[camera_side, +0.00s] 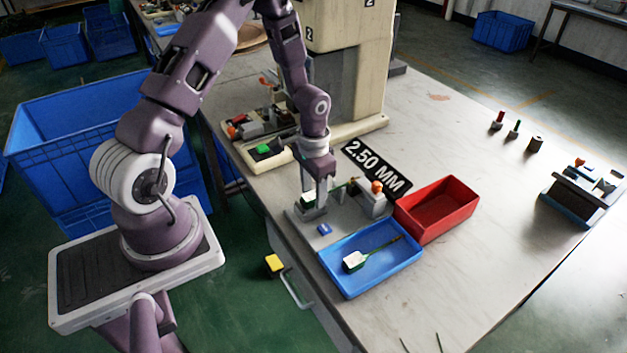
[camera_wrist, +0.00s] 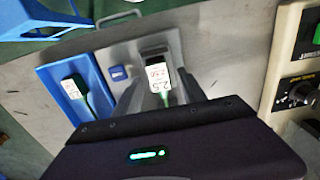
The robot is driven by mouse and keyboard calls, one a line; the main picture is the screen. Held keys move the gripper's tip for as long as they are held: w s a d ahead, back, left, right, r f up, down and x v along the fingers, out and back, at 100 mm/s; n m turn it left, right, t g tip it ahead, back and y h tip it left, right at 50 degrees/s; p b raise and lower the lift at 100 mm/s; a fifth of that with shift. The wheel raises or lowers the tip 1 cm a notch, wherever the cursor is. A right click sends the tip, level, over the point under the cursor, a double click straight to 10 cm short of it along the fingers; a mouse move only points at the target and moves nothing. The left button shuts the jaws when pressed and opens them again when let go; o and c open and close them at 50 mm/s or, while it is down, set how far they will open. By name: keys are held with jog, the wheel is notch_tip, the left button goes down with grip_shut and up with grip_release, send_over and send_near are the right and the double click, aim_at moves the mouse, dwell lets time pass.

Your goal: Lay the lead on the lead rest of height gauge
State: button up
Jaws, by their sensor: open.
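The height gauge (camera_side: 340,222) is a grey fixture plate with an orange knob (camera_side: 376,187), beside the 2.50 MM sign. A lead (camera_wrist: 158,78) with a white-labelled plug and green cable lies on the gauge in the wrist view; the plug's far end sits at a dark block. In the side view its plug (camera_side: 307,198) is partly hidden by my gripper. My gripper (camera_side: 314,203) is low over the gauge. Its fingers (camera_wrist: 160,90) stand apart on either side of the lead; whether they touch it I cannot tell. How the cable lies on the rest is unclear.
A blue tray (camera_side: 349,290) holds another lead (camera_side: 355,261). An empty red tray (camera_side: 437,208) stands beside it. A small blue block (camera_side: 324,229) is on the gauge plate. A cream machine (camera_side: 345,80) stands behind.

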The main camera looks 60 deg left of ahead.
notch_tip(320, 180, up, 19)
jog(key=s+d+t, duration=0.1)
jog(key=s+d, duration=0.1)
jog(key=d, duration=0.1)
jog(key=s+d+r+t, duration=0.2)
jog(key=s+d+r, duration=0.3)
jog(key=s, duration=0.3)
jog(key=s+d+r+t, duration=0.2)
jog(key=s+d+r, duration=0.2)
jog(key=s+r, duration=0.2)
jog(key=s, duration=0.2)
jog(key=shift+s+d+r+t, duration=0.3)
jog(key=shift+d+r, duration=0.05)
